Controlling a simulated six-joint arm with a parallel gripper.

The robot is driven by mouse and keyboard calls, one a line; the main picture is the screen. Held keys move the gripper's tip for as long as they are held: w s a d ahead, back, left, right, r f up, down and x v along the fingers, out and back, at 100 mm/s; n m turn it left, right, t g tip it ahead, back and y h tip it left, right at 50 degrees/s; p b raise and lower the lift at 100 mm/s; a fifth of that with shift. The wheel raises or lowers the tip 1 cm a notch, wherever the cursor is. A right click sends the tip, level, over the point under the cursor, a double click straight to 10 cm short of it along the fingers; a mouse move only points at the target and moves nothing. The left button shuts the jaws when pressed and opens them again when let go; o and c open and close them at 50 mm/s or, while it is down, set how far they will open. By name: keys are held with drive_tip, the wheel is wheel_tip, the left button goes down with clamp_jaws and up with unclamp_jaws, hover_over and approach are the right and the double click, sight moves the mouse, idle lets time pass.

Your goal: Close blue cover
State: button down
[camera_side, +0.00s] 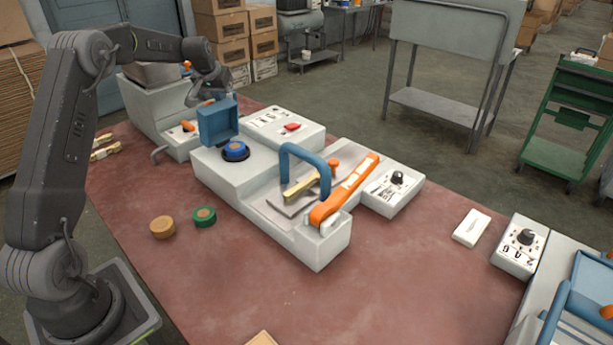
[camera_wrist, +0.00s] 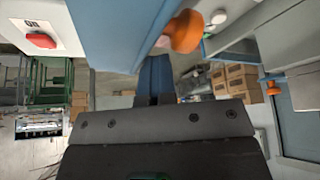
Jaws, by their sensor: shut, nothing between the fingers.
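The blue cover (camera_side: 218,120) stands raised over a blue round button (camera_side: 236,151) on the white press block. In the wrist view a large blue surface (camera_wrist: 115,25), apparently the cover, fills the top middle. My gripper (camera_side: 194,100) is shut and empty, close behind and left of the cover in the side view. Its narrow fingers (camera_wrist: 153,98) show at the middle of the wrist view, near the blue surface. The cover partly hides the fingertips, so I cannot tell whether they touch it.
A red switch (camera_side: 291,127) sits on the panel right of the cover. An orange knob (camera_wrist: 183,32) is close beside the fingers in the wrist view. A blue arched handle (camera_side: 305,160) and an orange lever (camera_side: 345,190) stand nearer. The red tabletop (camera_side: 220,270) is mostly clear in front.

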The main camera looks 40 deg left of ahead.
sight(226, 104)
drive_tip(key=shift+g+h, duration=0.3)
drive_tip(key=shift+g, duration=0.1)
drive_tip(key=shift+s+d+f, duration=0.15)
drive_tip(key=shift+d+f, duration=0.95)
drive_tip(key=shift+s+d+f, duration=0.15)
drive_tip(key=shift+d+f, duration=0.9)
drive_tip(key=shift+d, duration=0.05)
drive_tip(key=shift+w+a+f, duration=0.1)
drive_tip(key=shift+w, duration=0.05)
drive_tip(key=shift+a+r, duration=0.1)
drive_tip(key=shift+r, duration=3.7)
drive_tip(key=s+d+r+m, duration=0.1)
drive_tip(key=s+d+r, duration=0.25)
drive_tip(key=d, duration=0.35)
drive_tip(key=s+d+r+m+t, duration=0.1)
drive_tip(key=s+d+r, duration=0.25)
drive_tip(key=d, duration=0.35)
drive_tip(key=s+d+r+m, duration=0.1)
drive_tip(key=s+d+r, duration=0.2)
drive_tip(key=s+d, duration=0.35)
drive_tip(key=s+d+f+m+h, duration=0.1)
drive_tip(key=s+d+f, duration=0.1)
drive_tip(key=s+d, duration=0.4)
drive_tip(key=s+d+f+m+h, duration=0.1)
drive_tip(key=s+d+f+m, duration=0.1)
drive_tip(key=s+d, duration=0.5)
drive_tip(key=s+f, duration=0.1)
drive_tip(key=s, duration=0.4)
drive_tip(key=shift+s+f+t, duration=0.2)
drive_tip(key=shift+t, duration=0.2)
